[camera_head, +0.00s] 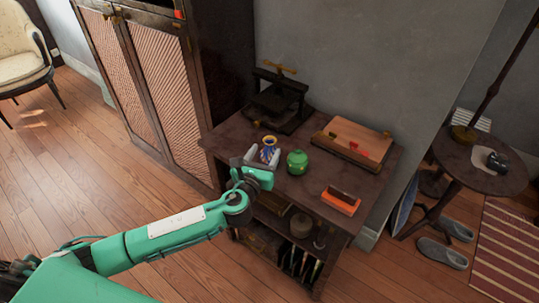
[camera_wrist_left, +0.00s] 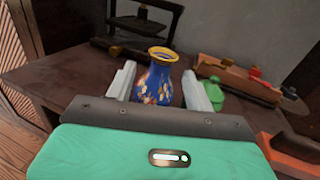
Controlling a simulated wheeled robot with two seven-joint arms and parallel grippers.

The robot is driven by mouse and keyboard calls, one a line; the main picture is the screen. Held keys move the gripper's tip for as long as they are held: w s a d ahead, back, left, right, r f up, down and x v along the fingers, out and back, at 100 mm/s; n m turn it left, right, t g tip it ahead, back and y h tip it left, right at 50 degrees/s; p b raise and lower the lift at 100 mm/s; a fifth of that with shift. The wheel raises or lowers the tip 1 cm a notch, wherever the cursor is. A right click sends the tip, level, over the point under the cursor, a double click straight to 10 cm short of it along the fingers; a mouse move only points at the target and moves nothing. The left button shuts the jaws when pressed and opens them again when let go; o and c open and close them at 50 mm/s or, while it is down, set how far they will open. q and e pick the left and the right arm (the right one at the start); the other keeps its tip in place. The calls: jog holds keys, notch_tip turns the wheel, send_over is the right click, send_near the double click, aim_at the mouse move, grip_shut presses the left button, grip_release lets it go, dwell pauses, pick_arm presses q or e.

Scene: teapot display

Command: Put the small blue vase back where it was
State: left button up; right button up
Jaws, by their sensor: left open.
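The small blue vase (camera_head: 268,146) has a yellow rim and gold and white patterning. It stands upright on the dark wooden table (camera_head: 225,133). My left gripper (camera_head: 263,157) is open, with one finger on each side of the vase. In the left wrist view the vase (camera_wrist_left: 158,80) shows between the two pale fingers, its lower part hidden by the gripper body. I cannot tell whether either finger touches it. My right gripper is not in view.
A green lidded jar (camera_head: 297,162) stands close to the right of the vase. An orange box (camera_head: 341,200) lies at the front right. A black press (camera_head: 279,100) and a wooden box (camera_head: 352,142) stand behind. A tall cabinet (camera_head: 150,75) stands left.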

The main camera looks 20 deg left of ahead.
aim_at(268, 148)
pick_arm(q)
jog(key=w, duration=0.4)
jog(key=shift+w+d+f, duration=0.1)
jog(key=shift+w, duration=0.1)
grip_shut()
